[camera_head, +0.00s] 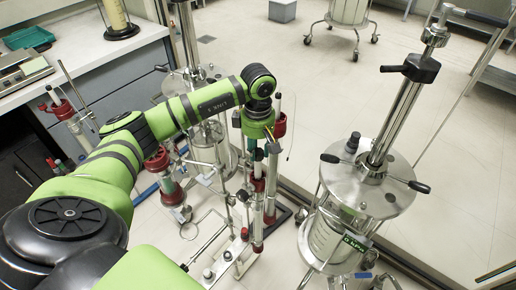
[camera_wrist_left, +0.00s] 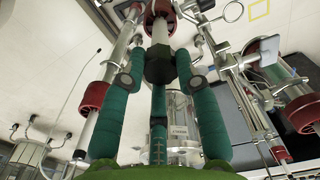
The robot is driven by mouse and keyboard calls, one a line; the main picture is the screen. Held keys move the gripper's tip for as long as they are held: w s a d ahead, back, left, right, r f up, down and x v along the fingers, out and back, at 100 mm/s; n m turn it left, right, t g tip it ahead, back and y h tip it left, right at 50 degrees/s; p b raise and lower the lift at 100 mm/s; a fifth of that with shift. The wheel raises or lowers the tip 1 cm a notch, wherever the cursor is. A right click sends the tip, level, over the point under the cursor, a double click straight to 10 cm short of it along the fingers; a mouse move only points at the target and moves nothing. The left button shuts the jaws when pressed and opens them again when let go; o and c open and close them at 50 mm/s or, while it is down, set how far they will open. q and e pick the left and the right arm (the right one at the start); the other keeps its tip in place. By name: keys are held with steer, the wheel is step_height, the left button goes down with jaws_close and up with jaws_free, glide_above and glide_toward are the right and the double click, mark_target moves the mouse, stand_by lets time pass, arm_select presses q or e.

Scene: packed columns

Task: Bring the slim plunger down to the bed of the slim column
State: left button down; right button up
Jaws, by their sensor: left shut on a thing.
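My left gripper (camera_head: 258,146) reaches down from the wrist over the slim columns in the middle of the head view. In the left wrist view its green fingers (camera_wrist_left: 160,85) are closed on a dark faceted knob, which I take as the head of the slim plunger (camera_wrist_left: 158,64). A pale rod and a red collar (camera_wrist_left: 158,14) lie beyond the knob, in line with it. In the head view a slim column with red fittings (camera_head: 258,185) stands below the gripper. The plunger's lower end and the column's bed cannot be made out. My right gripper is out of view.
A large steel-lidded column (camera_head: 368,190) with a tall shaft and handles stands at the right. Another red-collared column (camera_head: 272,158) stands close beside the gripper. A bench (camera_head: 95,45) is at the left. The tiled floor (camera_head: 440,140) behind is partly clear.

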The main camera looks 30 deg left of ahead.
arm_select(q)
steer(key=c, duration=0.9)
jaws_free()
steer(key=shift+r, duration=0.1)
step_height(320, 180, up, 12)
